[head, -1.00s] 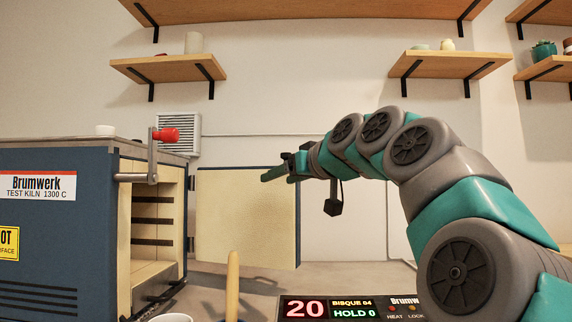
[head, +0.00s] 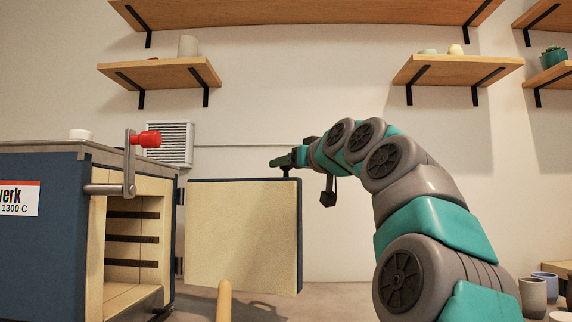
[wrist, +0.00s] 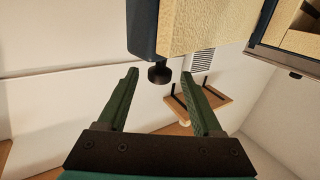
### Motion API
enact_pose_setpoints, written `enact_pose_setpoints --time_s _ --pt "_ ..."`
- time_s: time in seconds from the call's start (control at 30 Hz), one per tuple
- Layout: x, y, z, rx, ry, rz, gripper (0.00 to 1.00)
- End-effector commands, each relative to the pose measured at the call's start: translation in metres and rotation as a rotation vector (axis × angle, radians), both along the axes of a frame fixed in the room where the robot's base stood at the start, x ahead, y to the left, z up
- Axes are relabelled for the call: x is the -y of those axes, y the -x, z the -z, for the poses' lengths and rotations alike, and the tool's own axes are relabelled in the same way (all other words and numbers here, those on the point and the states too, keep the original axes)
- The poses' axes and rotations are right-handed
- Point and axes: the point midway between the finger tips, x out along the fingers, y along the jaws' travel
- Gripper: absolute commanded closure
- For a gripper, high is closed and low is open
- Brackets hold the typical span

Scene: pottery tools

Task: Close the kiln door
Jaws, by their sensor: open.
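The kiln (head: 40,240) is a blue box at the left with an open, cream-lined chamber (head: 130,225). Its door (head: 240,237) stands wide open to the right of the chamber, cream inner face showing. In the wrist view the door (wrist: 185,28) shows at the top, with a blue edge and a black knob (wrist: 160,74) at its corner. My gripper (head: 282,162) is at the top of the door's free right edge. In the wrist view my gripper (wrist: 159,78) is open, and the knob appears between its fingertips; I cannot tell whether they touch it.
A crank lever with a red grip (head: 147,139) sticks out at the kiln's front corner. A wooden handle (head: 224,300) rises in front of the door. Cups (head: 533,297) stand at the lower right. Wall shelves (head: 160,74) hang above.

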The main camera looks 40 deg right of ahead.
Motion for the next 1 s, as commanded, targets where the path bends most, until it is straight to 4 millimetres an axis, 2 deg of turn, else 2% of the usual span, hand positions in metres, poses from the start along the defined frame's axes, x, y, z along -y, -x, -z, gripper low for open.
enact_pose_setpoints --time_s 0.1,0.2,0.47,1.0 --pt "0.002 -0.014 0.001 -0.003 0.0 0.001 0.33" --pt "0.002 -0.019 0.002 -0.004 0.0 0.0 0.33" --pt "0.002 -0.02 0.001 -0.002 0.0 0.0 0.33" --pt "0.003 -0.019 0.001 -0.002 0.0 0.0 0.94"
